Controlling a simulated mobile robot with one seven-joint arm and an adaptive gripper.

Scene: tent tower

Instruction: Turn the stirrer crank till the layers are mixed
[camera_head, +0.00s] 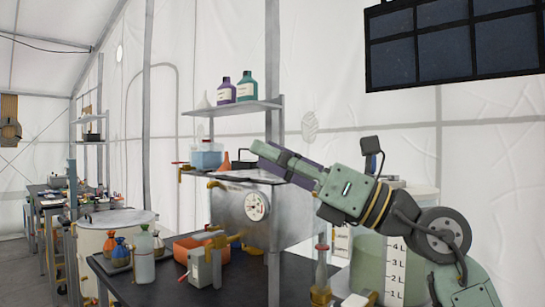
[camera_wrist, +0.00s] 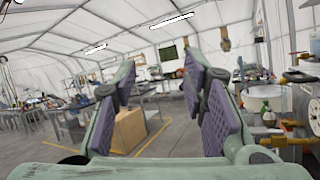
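A clear graduated vessel (camera_head: 405,270) marked in litres stands at the right of the head view, with pale green contents and a paler upper part. My arm crosses in front of its top. I cannot make out a stirrer crank for certain; it may be hidden behind my arm. My gripper (camera_head: 268,153) is raised above the bench and points left, in front of a steel box with a dial (camera_head: 257,206). In the wrist view my gripper (camera_wrist: 160,60) has its two purple-padded fingers wide apart with nothing between them.
A shelf (camera_head: 235,107) with bottles is behind. The wrist view shows a cardboard box (camera_wrist: 130,130) on the floor and open floor around it.

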